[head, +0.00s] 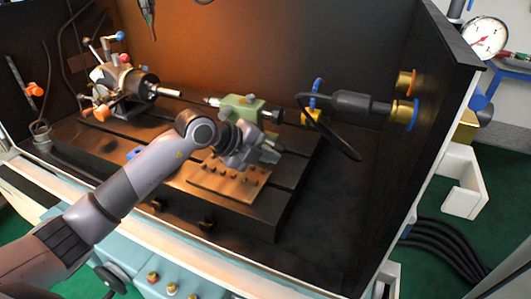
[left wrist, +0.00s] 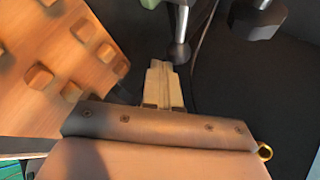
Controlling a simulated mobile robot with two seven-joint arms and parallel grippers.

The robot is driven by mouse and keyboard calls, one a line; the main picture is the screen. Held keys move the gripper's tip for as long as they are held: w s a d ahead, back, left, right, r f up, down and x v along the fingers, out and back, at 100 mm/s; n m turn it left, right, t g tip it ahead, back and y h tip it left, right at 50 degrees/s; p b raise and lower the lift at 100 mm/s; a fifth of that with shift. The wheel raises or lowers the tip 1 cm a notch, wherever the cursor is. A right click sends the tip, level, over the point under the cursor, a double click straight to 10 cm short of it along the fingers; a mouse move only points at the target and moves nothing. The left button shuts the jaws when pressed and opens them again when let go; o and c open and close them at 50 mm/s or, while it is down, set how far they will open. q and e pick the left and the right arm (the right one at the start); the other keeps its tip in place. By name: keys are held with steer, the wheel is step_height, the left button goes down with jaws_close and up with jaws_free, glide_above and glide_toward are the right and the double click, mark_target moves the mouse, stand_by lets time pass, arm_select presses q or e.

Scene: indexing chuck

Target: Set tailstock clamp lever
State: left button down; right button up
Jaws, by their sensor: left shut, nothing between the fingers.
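The green tailstock (head: 241,108) stands on the dark slotted bed in the head view, right of the chuck (head: 137,86). A corner of its green body shows at the top of the left wrist view (left wrist: 150,3). There a lever with a dark ball end (left wrist: 180,53) hangs down from it, just beyond my fingertips. My left gripper (head: 270,152) is in front of the tailstock. In the left wrist view its fingers (left wrist: 160,68) are shut together and empty, close to the ball. I cannot tell whether they touch. The lever is not clear in the head view. My right gripper is not in view.
A wooden block with several pegs (head: 228,182) lies below my left gripper. A dark cylinder with a hanging cable (head: 350,103) is mounted on the right wall. A dark round part (left wrist: 258,18) is right of the lever. The bed's front right (head: 265,220) is clear.

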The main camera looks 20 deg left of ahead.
arm_select(q)
steer(key=shift+w+d+r+p, duration=0.1)
steer(key=shift+w+d+p, duration=0.25)
steer(key=shift+d, duration=0.25)
steer(key=shift+w+d, duration=0.15)
steer(key=shift+d, duration=0.05)
stand_by(0.4)
